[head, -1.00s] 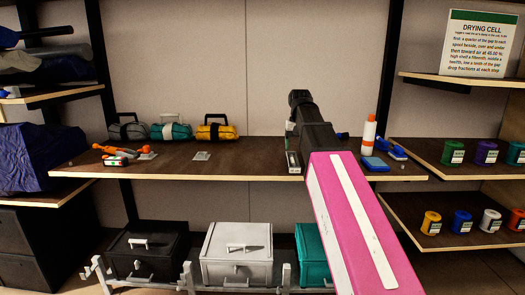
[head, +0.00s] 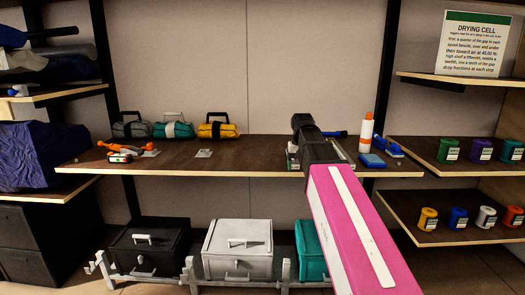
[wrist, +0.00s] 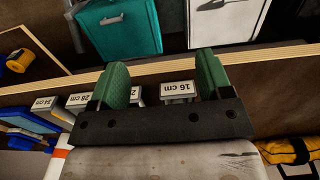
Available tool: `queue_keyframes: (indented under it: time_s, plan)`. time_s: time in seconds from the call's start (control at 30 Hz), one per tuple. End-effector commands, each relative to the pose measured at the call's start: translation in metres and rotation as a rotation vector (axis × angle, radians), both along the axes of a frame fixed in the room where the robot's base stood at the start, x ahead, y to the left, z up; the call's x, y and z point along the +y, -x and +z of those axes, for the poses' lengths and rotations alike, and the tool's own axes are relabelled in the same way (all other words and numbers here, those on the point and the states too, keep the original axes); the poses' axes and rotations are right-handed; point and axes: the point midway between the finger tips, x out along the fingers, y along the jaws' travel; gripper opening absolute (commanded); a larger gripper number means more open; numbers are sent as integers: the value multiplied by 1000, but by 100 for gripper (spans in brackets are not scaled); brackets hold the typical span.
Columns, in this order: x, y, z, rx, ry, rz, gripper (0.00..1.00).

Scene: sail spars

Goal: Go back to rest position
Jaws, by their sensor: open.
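My gripper (wrist: 162,68) shows in the wrist view with its two green fingers spread apart and nothing between them. It is above the front edge of the middle shelf (head: 235,170). White size labels, one reading 16 cm (wrist: 177,88) and one reading 28 cm (wrist: 78,101), sit past and beside the fingers. In the head view the dark wrist (head: 308,143) and my pink arm reach over the shelf from the lower right. The fingertips are hidden there.
A white chest (head: 237,250) and a teal chest (head: 312,245) stand below. Spools (head: 462,219) fill the right shelves. Wall space above is free.

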Motion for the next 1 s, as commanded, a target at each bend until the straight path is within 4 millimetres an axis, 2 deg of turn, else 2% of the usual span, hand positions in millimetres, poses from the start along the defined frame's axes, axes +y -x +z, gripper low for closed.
queue_keyframes:
  time_s: [0.37,0.6,0.8,1.0]
  plan:
    - [-15,34,-124,3,0,6,72]
    - [-26,67,-199,2,0,8,72]
    - [-33,100,-255,1,0,12,72]
    - [-40,133,-301,-1,0,15,72]
